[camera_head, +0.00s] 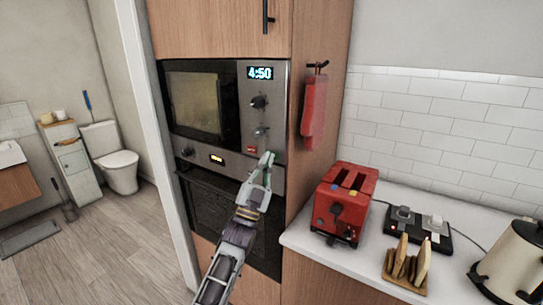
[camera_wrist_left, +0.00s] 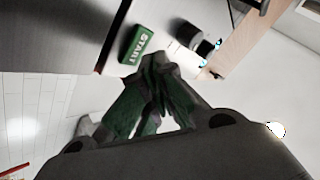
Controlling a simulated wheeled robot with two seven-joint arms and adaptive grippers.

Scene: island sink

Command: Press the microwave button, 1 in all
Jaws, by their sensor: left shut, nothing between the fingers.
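The microwave (camera_head: 207,105) is built into a wooden cabinet, with a clock reading 4:50 and two knobs on its right panel. A small red button (camera_head: 251,149) sits low on that panel. In the left wrist view a raised green block marked START (camera_wrist_left: 138,43) shows on the panel; the two views differ in colour. My left gripper (camera_head: 266,158) is shut and empty, its tips just right of and below the button. In the wrist view the closed fingertips (camera_wrist_left: 155,68) are beside the START block; I cannot tell whether they touch the panel. My right gripper is out of view.
An oven (camera_head: 205,205) is below the microwave. A red toaster (camera_head: 345,200), a toast rack (camera_head: 405,265) and a kettle (camera_head: 512,262) stand on the counter to the right. A toilet (camera_head: 118,165) is at the left.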

